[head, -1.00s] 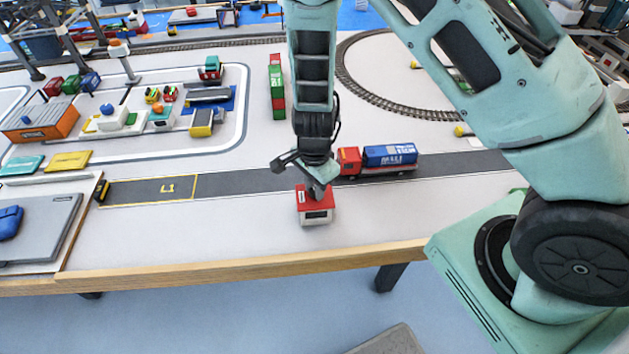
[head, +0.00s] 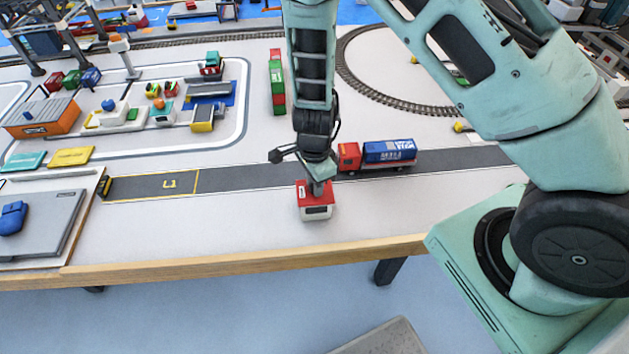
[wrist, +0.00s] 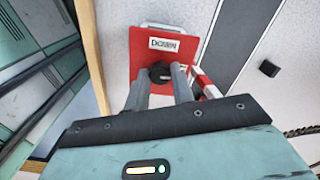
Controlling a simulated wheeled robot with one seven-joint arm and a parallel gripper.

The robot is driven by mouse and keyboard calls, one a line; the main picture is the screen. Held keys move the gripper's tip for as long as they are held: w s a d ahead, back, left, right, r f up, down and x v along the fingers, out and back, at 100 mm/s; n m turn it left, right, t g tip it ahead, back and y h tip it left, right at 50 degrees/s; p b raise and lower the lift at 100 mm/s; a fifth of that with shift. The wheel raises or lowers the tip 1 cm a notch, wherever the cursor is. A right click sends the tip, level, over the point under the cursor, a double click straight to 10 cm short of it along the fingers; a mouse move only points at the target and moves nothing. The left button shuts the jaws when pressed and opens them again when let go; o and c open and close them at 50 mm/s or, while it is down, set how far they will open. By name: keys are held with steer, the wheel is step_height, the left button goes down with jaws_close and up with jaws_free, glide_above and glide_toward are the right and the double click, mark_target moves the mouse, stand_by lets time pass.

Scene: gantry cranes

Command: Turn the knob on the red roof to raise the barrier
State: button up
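The small white booth (head: 317,212) with a red roof (head: 303,193) stands at the near edge of the road. In the wrist view the red roof (wrist: 147,52) carries a white label and a dark round knob (wrist: 160,71). My gripper (wrist: 161,74) is over the roof, its two fingers on either side of the knob and seemingly closed on it. In the head view my gripper (head: 319,187) points down at the roof and hides the knob. A red and white striped barrier (wrist: 207,83) shows beside the roof, partly behind the right finger; its angle is unclear.
A red and blue truck (head: 388,152) stands on the road (head: 235,179), just right of my gripper. Green and red containers (head: 277,85) stand behind. The wooden table edge (head: 230,264) is close in front. The table left of the booth is clear.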

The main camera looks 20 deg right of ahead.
steer(key=o, duration=0.4)
step_height(320, 180, up, 17)
steer(key=p, duration=0.1)
steer(key=shift+r+p, duration=0.2)
steer(key=shift+p, duration=0.2)
